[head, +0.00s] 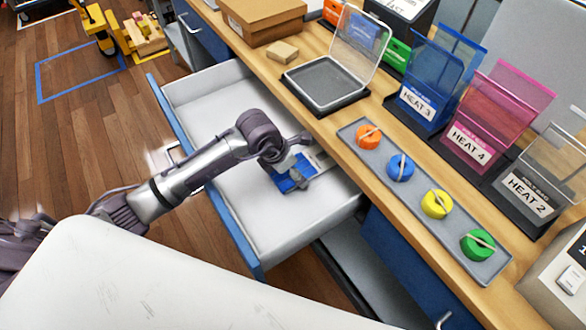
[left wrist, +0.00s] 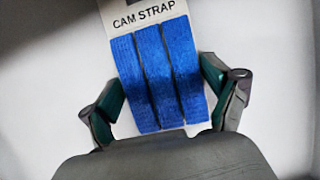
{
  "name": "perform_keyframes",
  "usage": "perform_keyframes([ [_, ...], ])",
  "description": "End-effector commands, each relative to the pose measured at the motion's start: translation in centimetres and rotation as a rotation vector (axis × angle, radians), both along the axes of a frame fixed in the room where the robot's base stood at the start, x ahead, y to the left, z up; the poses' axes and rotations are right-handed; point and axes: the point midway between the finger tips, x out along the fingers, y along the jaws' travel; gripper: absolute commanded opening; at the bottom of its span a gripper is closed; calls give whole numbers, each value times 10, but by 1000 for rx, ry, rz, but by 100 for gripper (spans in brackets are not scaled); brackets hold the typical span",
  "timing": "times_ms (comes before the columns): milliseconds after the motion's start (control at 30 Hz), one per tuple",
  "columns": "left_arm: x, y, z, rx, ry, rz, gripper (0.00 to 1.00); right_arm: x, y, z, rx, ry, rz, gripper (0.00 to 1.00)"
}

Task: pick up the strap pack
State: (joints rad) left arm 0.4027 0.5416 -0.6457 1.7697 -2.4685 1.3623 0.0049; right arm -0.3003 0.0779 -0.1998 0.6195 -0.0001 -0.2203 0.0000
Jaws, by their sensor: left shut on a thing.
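The strap pack is a white card printed "CAM STRAP" with blue webbing bands (left wrist: 158,75). In the head view its blue part (head: 285,184) shows inside the open drawer (head: 245,215), partly hidden by my arm. My left gripper (left wrist: 165,108) is shut on the pack, one finger at each side edge of the blue bands. In the head view the left gripper (head: 298,172) reaches down into the drawer; I cannot tell whether the pack is clear of the drawer floor. My right gripper is not in view.
The wooden worktop (head: 325,125) runs along the right of the drawer. It carries a grey tray (head: 420,205) of coloured rolls, a clear-lidded box (head: 325,85), a cardboard box (head: 262,18) and labelled bins (head: 420,100).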

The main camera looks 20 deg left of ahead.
Motion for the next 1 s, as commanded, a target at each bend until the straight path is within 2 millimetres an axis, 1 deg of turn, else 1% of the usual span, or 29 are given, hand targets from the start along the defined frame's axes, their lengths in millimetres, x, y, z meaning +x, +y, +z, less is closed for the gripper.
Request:
perform_keyframes([
  [100,0,0,7,-1,-1,1,53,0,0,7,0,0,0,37],
  [167,1,0,11,-1,-5,0,53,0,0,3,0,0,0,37],
  [267,2,0,26,-1,-7,-2,53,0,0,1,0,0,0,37],
  [367,2,0,45,0,-8,-2,53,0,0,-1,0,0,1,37],
  [467,-13,17,56,4,-3,1,53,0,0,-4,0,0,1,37],
  [600,-35,42,75,6,-2,0,53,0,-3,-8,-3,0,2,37],
  [733,-53,63,91,6,-2,1,53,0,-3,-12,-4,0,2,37],
  [833,-65,74,101,5,-1,0,53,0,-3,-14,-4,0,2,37],
  [1000,-74,85,111,1,0,1,53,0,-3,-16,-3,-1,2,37],
])
